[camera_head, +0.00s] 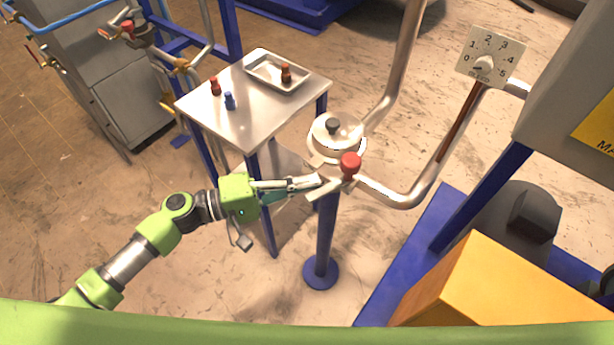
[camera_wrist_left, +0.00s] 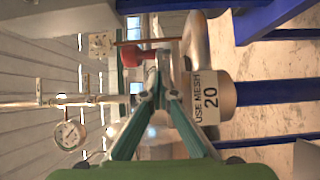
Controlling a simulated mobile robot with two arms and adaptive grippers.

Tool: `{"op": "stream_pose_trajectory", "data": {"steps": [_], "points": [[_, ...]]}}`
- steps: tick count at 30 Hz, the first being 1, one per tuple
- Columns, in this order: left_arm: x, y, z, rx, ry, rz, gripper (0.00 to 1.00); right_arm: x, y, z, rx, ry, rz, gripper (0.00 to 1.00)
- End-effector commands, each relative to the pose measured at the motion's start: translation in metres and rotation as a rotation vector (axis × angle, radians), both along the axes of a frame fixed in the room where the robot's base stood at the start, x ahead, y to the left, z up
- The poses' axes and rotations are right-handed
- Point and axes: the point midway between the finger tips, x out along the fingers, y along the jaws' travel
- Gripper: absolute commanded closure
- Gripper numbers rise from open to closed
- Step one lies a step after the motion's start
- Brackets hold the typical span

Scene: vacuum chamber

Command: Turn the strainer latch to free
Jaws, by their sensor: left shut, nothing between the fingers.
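The strainer (camera_head: 335,142) is a round metal pot with a lid and a dark top knob, set on a blue post. Its latch has a red knob (camera_head: 350,163) at the front right of the pot; the red knob also shows in the left wrist view (camera_wrist_left: 133,57). My left gripper (camera_head: 316,184) is shut and empty, its fingertips just left of and below the red knob. In the left wrist view the fingers (camera_wrist_left: 159,72) meet close beside the knob, next to the strainer's "USE MESH 20" label (camera_wrist_left: 207,97). I cannot tell whether they touch the latch. My right gripper is not in view.
A metal side table (camera_head: 245,120) behind holds a tray (camera_head: 262,70) and small red and blue pieces. Bent pipes (camera_head: 405,198) run right of the strainer, below a numbered dial (camera_head: 487,58). A yellow box (camera_head: 490,285) stands at the front right.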

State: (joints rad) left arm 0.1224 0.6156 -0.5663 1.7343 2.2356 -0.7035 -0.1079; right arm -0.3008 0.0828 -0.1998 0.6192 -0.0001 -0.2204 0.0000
Motion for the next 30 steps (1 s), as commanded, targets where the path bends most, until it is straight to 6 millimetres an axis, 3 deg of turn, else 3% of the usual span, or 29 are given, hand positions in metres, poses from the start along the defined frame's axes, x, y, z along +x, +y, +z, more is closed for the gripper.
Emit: {"op": "stream_pose_trajectory", "data": {"steps": [14,30], "points": [[-0.005,-0.003,0.000,-0.003,0.002,0.018,1.00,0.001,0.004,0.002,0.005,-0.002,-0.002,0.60],[-0.032,-0.014,-0.001,-0.004,0.005,0.363,1.00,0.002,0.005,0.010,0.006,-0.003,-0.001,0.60]]}}
